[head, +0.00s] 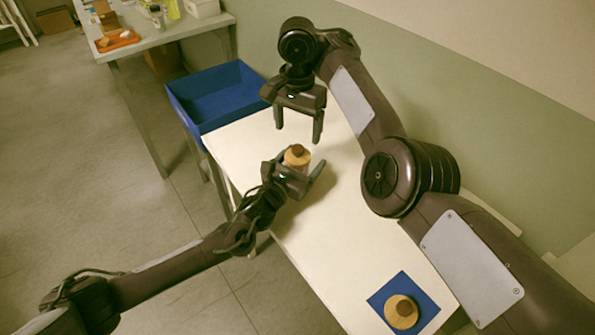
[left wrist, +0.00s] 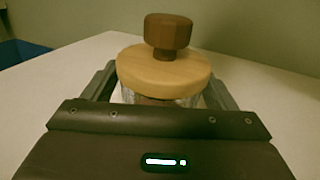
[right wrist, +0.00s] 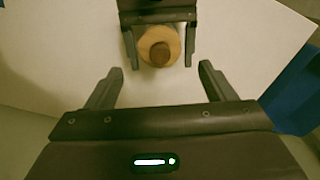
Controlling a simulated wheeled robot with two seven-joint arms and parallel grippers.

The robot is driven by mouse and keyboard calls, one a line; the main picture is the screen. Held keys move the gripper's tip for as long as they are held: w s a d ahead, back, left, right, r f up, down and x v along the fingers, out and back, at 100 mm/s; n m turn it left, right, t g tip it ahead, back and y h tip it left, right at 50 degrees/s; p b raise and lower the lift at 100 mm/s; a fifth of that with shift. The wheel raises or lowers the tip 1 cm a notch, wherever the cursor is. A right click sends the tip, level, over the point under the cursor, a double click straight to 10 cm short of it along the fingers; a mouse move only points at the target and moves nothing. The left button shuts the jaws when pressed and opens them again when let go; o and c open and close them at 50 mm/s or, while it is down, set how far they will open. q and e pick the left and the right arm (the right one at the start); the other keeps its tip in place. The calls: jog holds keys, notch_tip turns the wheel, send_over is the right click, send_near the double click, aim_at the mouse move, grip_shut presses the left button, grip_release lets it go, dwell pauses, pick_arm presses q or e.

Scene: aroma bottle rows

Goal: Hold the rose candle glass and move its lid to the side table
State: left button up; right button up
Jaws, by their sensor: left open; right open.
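A candle glass (left wrist: 190,102) with a round light-wood lid (left wrist: 130,62) and a dark brown knob stands upright on the white table. The lid also shows in the head view (head: 297,157) and the right wrist view (right wrist: 147,55). My left gripper (head: 297,172) is open, low on the table, with one finger on each side of the glass. I cannot tell whether the fingers touch it. My right gripper (head: 298,132) is open and empty, pointing down above and beyond the lid. The lid sits on the glass. The glass body is mostly hidden in the head view.
Another wooden lid with a brown knob (head: 402,311) is on a blue mat (head: 376,300) at the near end of the white table (head: 335,265). A blue bin (head: 215,95) stands beyond the table. A grey table (head: 170,32) at upper left holds an orange tray (head: 118,40) and bottles.

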pick_arm(q)
jog(key=c, duration=1.4)
jog(key=shift+c, duration=0.4)
pick_arm(e)
jog(key=shift+o, duration=1)
jog(key=shift+t+h, duration=0.6)
jog(key=shift+h, duration=0.1)
jog(key=d, duration=0.1)
jog(key=w+d, duration=0.1)
jog(key=d, duration=0.1)
jog(key=w+d, duration=0.1)
jog(key=shift+w+d+f, duration=0.1)
jog(key=shift+w+d, duration=0.1)
jog(key=shift+d, duration=0.2)
jog(key=n+t+y, duration=0.1)
jog(key=n+t, duration=0.2)
jog(key=n, duration=0.2)
send_near(297, 150)
jog(key=x, duration=1.1)
jog(key=shift+f, duration=0.1)
